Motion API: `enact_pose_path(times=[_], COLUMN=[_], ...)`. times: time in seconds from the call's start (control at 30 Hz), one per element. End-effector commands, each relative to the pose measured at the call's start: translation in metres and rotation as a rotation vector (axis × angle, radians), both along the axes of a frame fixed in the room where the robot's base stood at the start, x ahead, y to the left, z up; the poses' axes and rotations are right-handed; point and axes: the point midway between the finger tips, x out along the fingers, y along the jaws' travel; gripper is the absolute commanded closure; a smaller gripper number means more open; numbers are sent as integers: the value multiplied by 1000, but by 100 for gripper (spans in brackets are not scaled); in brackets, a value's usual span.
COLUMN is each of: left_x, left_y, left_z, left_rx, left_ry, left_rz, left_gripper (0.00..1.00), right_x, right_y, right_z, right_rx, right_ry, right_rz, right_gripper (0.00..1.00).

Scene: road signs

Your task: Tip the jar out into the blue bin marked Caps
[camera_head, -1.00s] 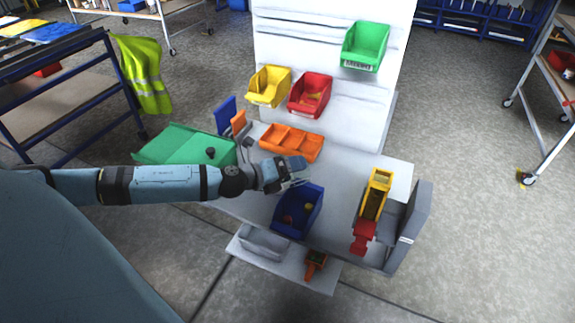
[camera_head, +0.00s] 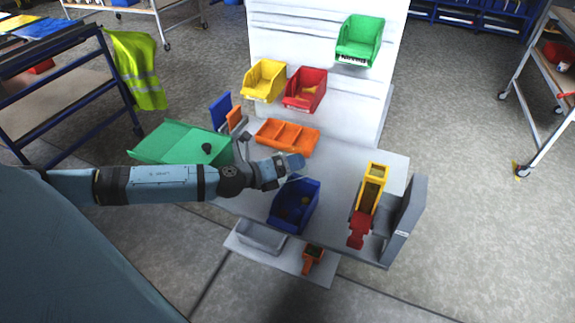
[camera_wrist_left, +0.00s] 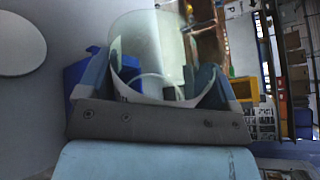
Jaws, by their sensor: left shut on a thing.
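My left gripper (camera_head: 293,168) hangs over the table at the back edge of the blue bin (camera_head: 284,217), seen from above in the head view. In the left wrist view the left gripper (camera_wrist_left: 155,82) is shut around a clear, see-through jar (camera_wrist_left: 145,40), with a finger on each side. The jar is hardly visible in the head view, and I cannot tell its contents or exact tilt. Small yellowish and dark reddish items show inside the blue bin. Its label is not readable. A blue patch (camera_wrist_left: 84,68) shows behind the left finger in the wrist view. My right gripper is not in view.
An orange divided tray (camera_head: 287,137) lies behind the gripper. A yellow chute with a red part (camera_head: 371,190) stands right of the bin beside a grey upright panel (camera_head: 404,220). Yellow (camera_head: 264,80), red (camera_head: 305,89) and green (camera_head: 360,40) bins hang on the white rack.

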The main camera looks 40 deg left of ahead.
Motion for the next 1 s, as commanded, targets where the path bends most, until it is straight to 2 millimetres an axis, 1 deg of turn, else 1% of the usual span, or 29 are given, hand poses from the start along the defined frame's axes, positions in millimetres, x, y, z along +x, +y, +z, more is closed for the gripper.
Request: enact_pose_path(times=[0.07, 0.23, 0.27, 0.4, 0.43, 0.47, 0.6, 0.63, 0.67, 0.73, 0.8, 0.87, 1.0], left_x=[0, 0, 0, 0, 0, 0, 0, 0, 0, 0, 0, 0, 0], left_y=[0, 0, 0, 0, 0, 0, 0, 0, 0, 0, 0, 0, 0], left_z=[2, 23, 23, -1, -2, 1, 23, 23, 20, 6, -4, -3, 0], left_rx=[0, 0, 0, -2, -1, -1, 0, 0, -1, -1, -2, -1, 0], left_ry=[0, -1, 0, 0, 0, 0, -1, -1, 0, 1, 1, 0, 0], left_rz=[0, -1, 0, 1, 1, 1, 1, 1, 0, 1, 0, 0, 0], left_gripper=[39, 39, 39, 39, 39, 39, 39, 39, 39, 39, 39, 39, 39], right_x=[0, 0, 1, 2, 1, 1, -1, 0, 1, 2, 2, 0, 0], right_y=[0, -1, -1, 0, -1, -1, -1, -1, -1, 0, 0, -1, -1], right_z=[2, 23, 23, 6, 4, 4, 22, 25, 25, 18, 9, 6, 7], right_rx=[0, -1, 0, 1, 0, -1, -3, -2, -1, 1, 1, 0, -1], right_ry=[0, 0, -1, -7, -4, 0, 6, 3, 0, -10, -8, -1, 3], right_rz=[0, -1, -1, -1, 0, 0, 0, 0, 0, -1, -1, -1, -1], right_gripper=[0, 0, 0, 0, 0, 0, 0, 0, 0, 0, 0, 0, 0])
